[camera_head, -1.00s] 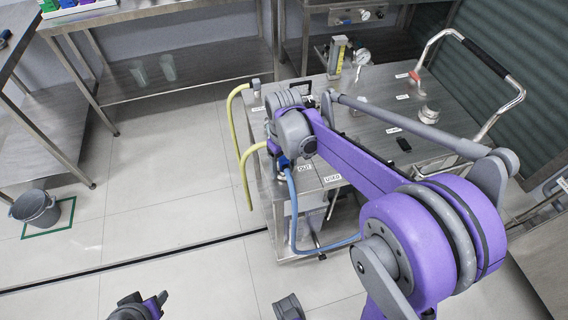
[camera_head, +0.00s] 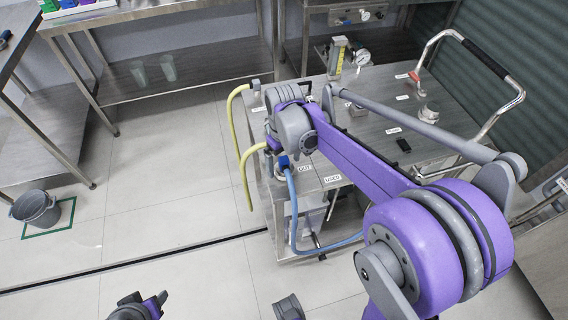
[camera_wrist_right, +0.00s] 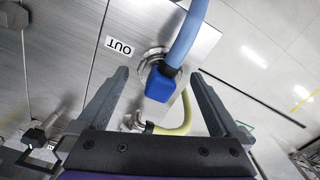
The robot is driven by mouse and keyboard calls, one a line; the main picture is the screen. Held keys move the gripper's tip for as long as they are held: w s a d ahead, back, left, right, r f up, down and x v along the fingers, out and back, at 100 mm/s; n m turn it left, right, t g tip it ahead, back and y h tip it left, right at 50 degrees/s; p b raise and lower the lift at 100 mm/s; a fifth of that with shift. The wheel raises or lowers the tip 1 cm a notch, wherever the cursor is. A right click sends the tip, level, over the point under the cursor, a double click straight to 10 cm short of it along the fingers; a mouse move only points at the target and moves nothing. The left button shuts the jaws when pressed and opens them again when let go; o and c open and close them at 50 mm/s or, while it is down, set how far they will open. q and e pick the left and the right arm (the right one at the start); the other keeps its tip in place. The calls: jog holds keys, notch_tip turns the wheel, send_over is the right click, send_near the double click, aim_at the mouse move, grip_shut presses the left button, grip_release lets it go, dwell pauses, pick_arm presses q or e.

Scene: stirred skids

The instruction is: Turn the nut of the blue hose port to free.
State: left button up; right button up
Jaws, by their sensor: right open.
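The blue hose port is on the steel cart beside the OUT label (camera_wrist_right: 120,46). Its blue nut (camera_wrist_right: 161,84) sits at the end of the light blue hose (camera_wrist_right: 188,35), with a round metal flange (camera_wrist_right: 150,58) behind it. In the head view the blue hose (camera_head: 293,205) hangs down from the cart's left corner, and the blue fitting (camera_head: 283,162) shows just below my right gripper (camera_head: 272,146). In the right wrist view my right gripper (camera_wrist_right: 159,76) is open, its fingers on either side of the nut with visible gaps.
A yellow hose (camera_wrist_right: 182,115) curves just below the nut in the wrist view. Two yellow hose lengths (camera_head: 233,125) hang at the cart's left edge. The cart top (camera_head: 375,125) carries gauges and small fittings. A grey bucket (camera_head: 37,208) stands on the otherwise open floor at left.

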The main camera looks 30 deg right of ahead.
notch_tip(320, 180, up, 9)
jog(key=shift+r+p, duration=0.1)
jog(key=shift+p, duration=0.4)
